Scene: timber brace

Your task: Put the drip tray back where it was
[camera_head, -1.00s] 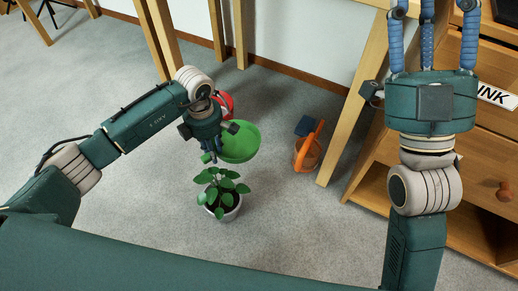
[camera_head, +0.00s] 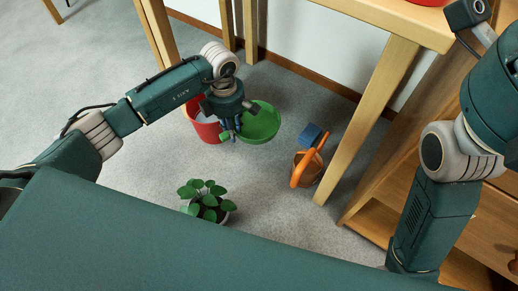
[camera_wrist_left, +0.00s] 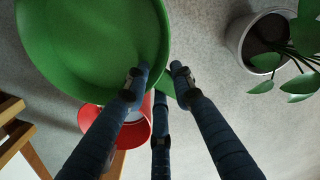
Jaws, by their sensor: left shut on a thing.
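The green drip tray (camera_head: 262,122) is a shallow round dish, held tilted above the floor beside a red bucket. My left gripper (camera_head: 230,134) is shut on the tray's edge. In the left wrist view the tray (camera_wrist_left: 95,40) fills the upper left, and my left fingers (camera_wrist_left: 160,88) meet at its rim. A potted plant (camera_head: 208,200) in a pale pot stands on the floor nearer to me; its pot also shows in the left wrist view (camera_wrist_left: 240,40). My right arm is at the right edge of the head view, with its fingers out of the picture.
The red bucket (camera_head: 208,130) stands just behind and left of my left gripper. An orange container (camera_head: 305,170) with a blue item (camera_head: 312,134) stands right of the tray. A wooden table leg (camera_head: 365,125) and a wooden cabinet (camera_head: 375,215) are at the right. Carpet around the plant is clear.

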